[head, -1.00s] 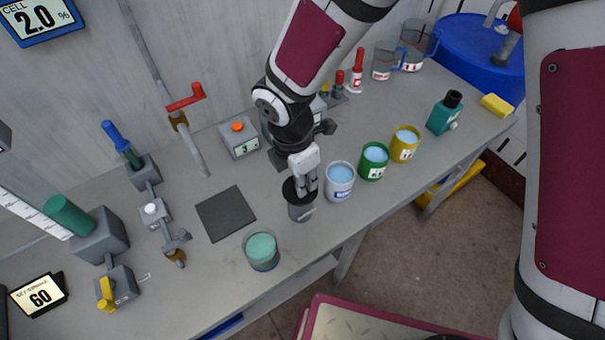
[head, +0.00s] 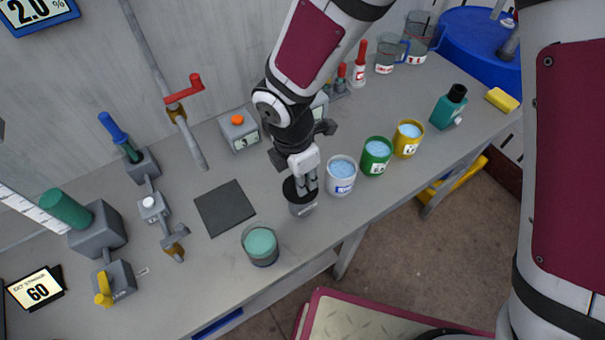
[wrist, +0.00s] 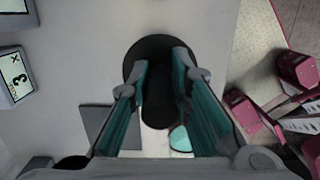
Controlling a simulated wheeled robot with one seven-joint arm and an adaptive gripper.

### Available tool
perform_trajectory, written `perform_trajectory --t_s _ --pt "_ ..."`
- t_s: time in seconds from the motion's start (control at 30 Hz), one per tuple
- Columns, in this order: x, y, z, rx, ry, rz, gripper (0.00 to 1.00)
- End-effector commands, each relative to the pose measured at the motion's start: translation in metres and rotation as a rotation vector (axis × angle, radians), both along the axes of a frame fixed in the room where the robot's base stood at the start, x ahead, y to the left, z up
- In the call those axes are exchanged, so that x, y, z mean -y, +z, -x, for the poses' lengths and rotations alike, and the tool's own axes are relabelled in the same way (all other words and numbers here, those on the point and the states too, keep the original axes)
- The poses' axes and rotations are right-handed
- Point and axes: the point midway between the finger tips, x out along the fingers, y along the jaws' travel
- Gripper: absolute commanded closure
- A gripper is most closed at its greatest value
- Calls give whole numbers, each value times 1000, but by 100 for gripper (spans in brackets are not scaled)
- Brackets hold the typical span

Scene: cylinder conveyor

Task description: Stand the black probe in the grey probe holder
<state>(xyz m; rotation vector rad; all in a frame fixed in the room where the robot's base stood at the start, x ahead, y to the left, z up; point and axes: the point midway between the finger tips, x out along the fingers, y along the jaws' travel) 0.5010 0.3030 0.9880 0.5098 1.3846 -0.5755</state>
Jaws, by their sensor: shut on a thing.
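My gripper (head: 307,184) points down at the mouth of the grey probe holder (head: 302,209), a dark grey cup near the front edge of the bench. In the wrist view the gripper's fingers (wrist: 160,88) are shut on the black probe (wrist: 158,112), a dark cylinder between the teal pads. The holder's dark round mouth (wrist: 150,48) shows behind the probe. In the head view the fingertips are at or just inside the holder's rim, and the probe is hidden there. How deep the probe sits, and whether it touches the bottom, I cannot tell.
A white cup (head: 341,178) stands close at the holder's right, with green (head: 375,160) and yellow (head: 407,141) cups beyond. A glass of green liquid (head: 261,246) stands at the front left. A dark square mat (head: 225,208) lies to the left. Valves and a grey box (head: 239,132) stand behind.

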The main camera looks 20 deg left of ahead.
Motion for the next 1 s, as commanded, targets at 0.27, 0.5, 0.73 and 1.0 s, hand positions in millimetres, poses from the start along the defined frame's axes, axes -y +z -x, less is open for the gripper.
perform_trajectory --t_s 0.27,0.5,0.73,1.0 --pt "0 0 0 0 0 0 100" --pt "0 -2 0 0 1 0 100" --pt "0 -3 0 0 0 0 100" --pt "0 -3 0 0 0 0 58"
